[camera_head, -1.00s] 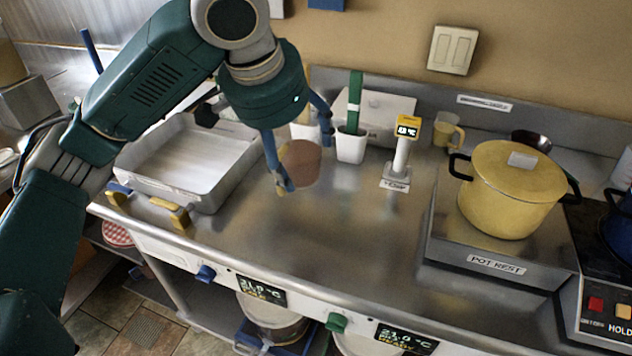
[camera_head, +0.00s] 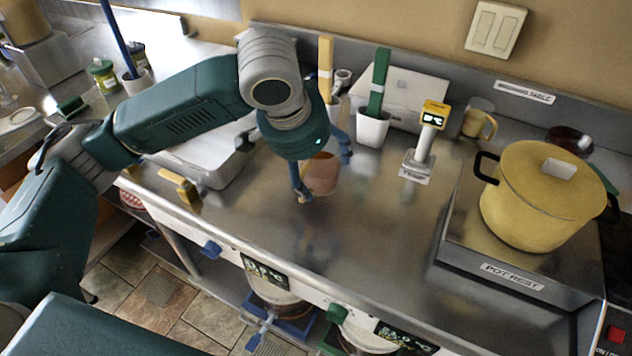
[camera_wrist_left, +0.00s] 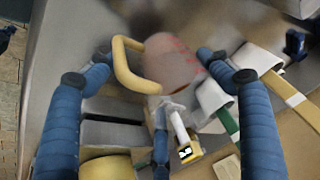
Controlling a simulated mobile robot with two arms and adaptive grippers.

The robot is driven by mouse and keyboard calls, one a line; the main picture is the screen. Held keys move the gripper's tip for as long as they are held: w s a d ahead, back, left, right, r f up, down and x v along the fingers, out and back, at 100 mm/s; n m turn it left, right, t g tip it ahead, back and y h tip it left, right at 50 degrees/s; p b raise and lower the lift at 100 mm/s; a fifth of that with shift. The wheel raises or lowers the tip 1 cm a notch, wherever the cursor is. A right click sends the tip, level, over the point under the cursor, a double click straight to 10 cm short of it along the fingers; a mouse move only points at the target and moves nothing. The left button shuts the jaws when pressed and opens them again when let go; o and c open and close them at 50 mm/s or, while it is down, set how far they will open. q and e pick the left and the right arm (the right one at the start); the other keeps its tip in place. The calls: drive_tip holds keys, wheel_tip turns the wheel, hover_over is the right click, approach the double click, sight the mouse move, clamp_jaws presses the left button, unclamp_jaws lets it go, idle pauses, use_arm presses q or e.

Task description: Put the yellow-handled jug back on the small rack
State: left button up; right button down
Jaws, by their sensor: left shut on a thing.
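The yellow-handled jug is a translucent, reddish-brown vessel (camera_head: 322,173) between the fingers of my left gripper (camera_head: 323,172). In the left wrist view the jug (camera_wrist_left: 170,62) and its curved yellow handle (camera_wrist_left: 122,66) show between the blue fingers of that gripper (camera_wrist_left: 155,60). The gripper is shut on the jug, in front of the white pots. I cannot tell how far the jug's base is above the counter. In the head view the fingers partly hide it. I cannot make out the small rack for certain. My right gripper is not in view.
White pots with a green stick (camera_head: 372,128) and a yellow stick stand behind the jug. A thermometer stand (camera_head: 421,150) and yellow-handled cup (camera_head: 475,120) are right of them. A yellow pot (camera_head: 540,210) sits on the pot rest. A metal tray (camera_head: 215,172) is left. The front-middle counter is clear.

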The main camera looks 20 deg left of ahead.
sight(313, 180)
use_arm(q)
drive_tip(key=shift+f, duration=2.55)
drive_tip(key=shift+f, duration=0.1)
drive_tip(key=o, duration=1.9)
